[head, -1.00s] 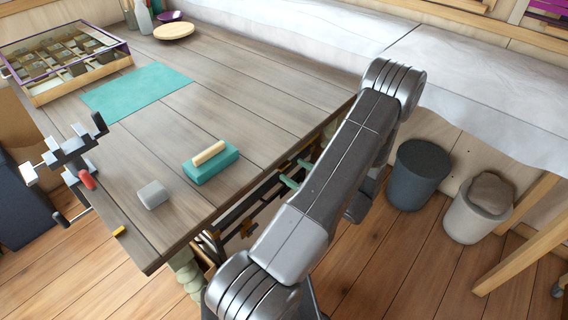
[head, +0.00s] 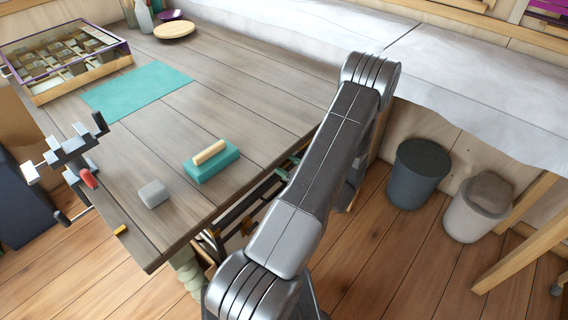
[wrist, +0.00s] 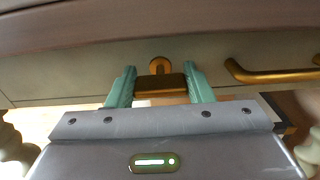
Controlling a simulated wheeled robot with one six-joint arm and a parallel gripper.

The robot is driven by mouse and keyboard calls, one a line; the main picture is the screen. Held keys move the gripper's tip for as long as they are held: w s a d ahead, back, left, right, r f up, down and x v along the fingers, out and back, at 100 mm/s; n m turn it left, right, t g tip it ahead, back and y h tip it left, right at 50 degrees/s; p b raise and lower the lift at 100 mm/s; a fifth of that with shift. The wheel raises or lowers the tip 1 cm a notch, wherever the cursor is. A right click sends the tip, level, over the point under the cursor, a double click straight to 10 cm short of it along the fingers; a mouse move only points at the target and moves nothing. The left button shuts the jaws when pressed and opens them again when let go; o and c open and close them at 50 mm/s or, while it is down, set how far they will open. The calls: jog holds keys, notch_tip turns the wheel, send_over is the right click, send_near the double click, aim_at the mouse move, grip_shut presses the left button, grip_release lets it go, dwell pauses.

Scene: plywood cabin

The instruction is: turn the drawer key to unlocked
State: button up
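The brass drawer key (wrist: 160,86) sticks out of a round brass lock on the pale drawer front (wrist: 80,78), under the table edge in the wrist view. Its flat bow lies wide across the picture. My gripper (wrist: 160,80) has its two teal fingers apart, one on each side of the key bow. The bow fills nearly the whole gap, and I cannot tell whether the fingers touch it. In the head view my arm hides most of the gripper, the key and the drawer front.
A brass drawer handle (wrist: 275,73) is just right of the key. The table (head: 240,115) above carries a teal block with a wooden bar (head: 211,160), a grey block (head: 153,194) and a teal mat (head: 136,91). Two bins (head: 419,173) (head: 478,207) stand to the right.

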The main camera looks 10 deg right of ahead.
jog(key=shift+f+n+b, duration=0.2)
jog(key=shift+n+b, duration=0.2)
jog(key=shift+b, duration=0.3)
jog(key=shift+o, duration=0.2)
jog(key=n+b, duration=0.2)
jog(key=b, duration=0.2)
jog(key=shift+f+n, duration=0.2)
jog(key=shift+n, duration=0.2)
jog(key=n+b, duration=0.5)
jog(key=b, duration=0.3)
jog(key=shift+s+a+f, duration=0.1)
jog(key=shift+a, duration=0.05)
jog(key=n+b, duration=0.5)
jog(key=b, duration=0.3)
jog(key=shift+n+b, duration=0.35)
jog(key=shift+n, duration=0.05)
jog(key=n+b, duration=0.2)
jog(key=b, duration=0.2)
jog(key=shift+n, duration=0.3)
jog(key=shift+n+b, duration=0.3)
jog(key=shift+b, duration=0.1)
jog(key=shift+c, duration=0.2)
jog(key=shift+o, duration=0.2)
jog(key=shift+r+n, duration=0.2)
jog(key=shift+n, duration=0.1)
jog(key=o, duration=1)
jog(key=shift+c, duration=0.2)
